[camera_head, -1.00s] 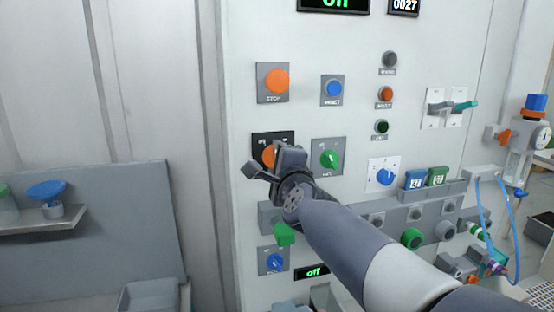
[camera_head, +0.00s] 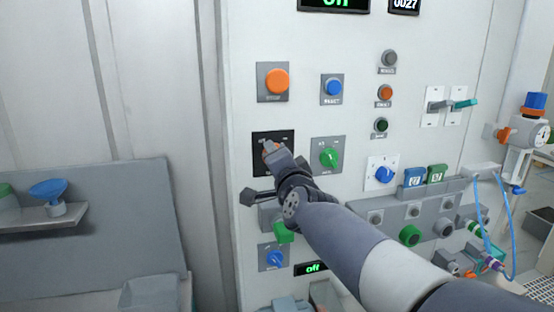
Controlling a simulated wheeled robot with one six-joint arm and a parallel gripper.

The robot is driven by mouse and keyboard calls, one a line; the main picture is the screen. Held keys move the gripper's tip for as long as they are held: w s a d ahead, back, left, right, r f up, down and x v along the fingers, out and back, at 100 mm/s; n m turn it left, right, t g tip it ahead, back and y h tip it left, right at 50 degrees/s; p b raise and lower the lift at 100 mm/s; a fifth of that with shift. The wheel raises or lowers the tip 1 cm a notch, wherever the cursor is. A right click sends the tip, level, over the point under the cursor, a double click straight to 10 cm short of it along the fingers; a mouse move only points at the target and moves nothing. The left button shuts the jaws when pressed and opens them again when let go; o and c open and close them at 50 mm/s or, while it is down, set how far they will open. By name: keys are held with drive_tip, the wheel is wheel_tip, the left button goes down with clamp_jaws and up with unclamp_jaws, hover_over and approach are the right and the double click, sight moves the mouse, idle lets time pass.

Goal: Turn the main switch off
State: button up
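The main switch is an orange rotary knob (camera_head: 270,147) on a black plate (camera_head: 259,143) on the white panel. Only a sliver of the knob shows; my gripper (camera_head: 261,178) covers the rest, so its exact setting is hidden. One gripper finger lies over the knob area. The other finger sticks out to the lower left, below the plate. The fingers look spread apart, with nothing seen held between them. I cannot tell whether the upper finger touches the knob.
A large orange button (camera_head: 277,81) is above the switch, and a green knob (camera_head: 329,157) is to its right. A green part (camera_head: 285,233) and a blue knob (camera_head: 274,260) are below my gripper. A small display (camera_head: 312,268) reads "off".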

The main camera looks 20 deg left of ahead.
drive_tip(key=shift+r, duration=0.15)
drive_tip(key=o, duration=0.9)
drive_tip(key=shift+o, duration=0.2)
drive_tip(key=shift+s, duration=0.15)
drive_tip(key=v, duration=1)
drive_tip(key=shift+s, duration=0.25)
drive_tip(key=shift+w+d, duration=0.1)
drive_tip(key=x, duration=1)
drive_tip(key=shift+w, duration=0.3)
